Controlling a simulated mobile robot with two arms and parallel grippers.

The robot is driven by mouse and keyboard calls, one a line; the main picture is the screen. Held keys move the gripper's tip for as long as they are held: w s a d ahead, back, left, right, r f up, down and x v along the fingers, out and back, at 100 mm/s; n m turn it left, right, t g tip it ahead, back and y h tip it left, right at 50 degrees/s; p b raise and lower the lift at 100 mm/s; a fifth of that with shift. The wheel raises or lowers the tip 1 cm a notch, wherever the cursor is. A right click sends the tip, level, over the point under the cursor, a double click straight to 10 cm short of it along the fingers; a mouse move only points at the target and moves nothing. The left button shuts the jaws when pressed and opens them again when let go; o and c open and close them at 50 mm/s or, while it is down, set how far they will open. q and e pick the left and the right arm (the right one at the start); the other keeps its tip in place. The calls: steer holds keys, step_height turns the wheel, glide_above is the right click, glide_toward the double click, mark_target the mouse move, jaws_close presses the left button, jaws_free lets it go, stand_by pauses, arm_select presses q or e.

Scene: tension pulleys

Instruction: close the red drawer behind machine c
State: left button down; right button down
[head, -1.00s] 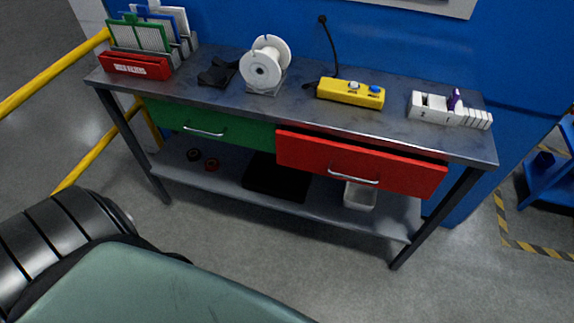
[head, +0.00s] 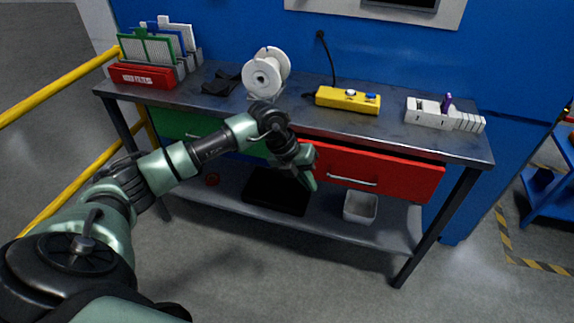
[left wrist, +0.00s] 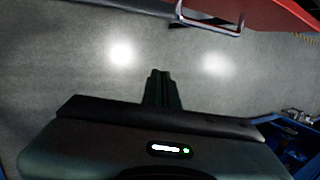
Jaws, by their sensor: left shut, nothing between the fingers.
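The red drawer (head: 400,178) is under the right half of the workbench, its front standing out a little from the bench edge. Its silver handle (head: 352,182) is visible. In the left wrist view, the red drawer front (left wrist: 280,14) and handle (left wrist: 212,27) are at the top right. My left gripper (head: 309,182) is shut and empty, pointing down by the drawer's left end and covering part of it; I cannot tell whether they touch. The wrist view shows the shut fingers (left wrist: 161,88) over bare floor. My right gripper is not in view.
A green drawer (head: 180,124) is left of the red one, partly behind my arm. The bench top (head: 225,102) holds a white spool (head: 264,75), a yellow control box (head: 347,100) and a white rack (head: 430,114). A white bin (head: 360,206) sits on the lower shelf. Yellow rails (head: 60,80) stand left.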

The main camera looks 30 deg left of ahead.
arm_select(q)
steer(key=a+r+t+y, duration=0.1)
steer(key=a+r+y, duration=0.45)
steer(key=a, duration=0.35)
steer(key=w+a+f+p, duration=0.1)
steer(key=w+a+f, duration=0.1)
steer(key=w+f, duration=0.5)
steer(key=shift+w+a+f, duration=0.15)
steer(key=shift+a+f, duration=0.15)
steer(key=shift+f, duration=0.6)
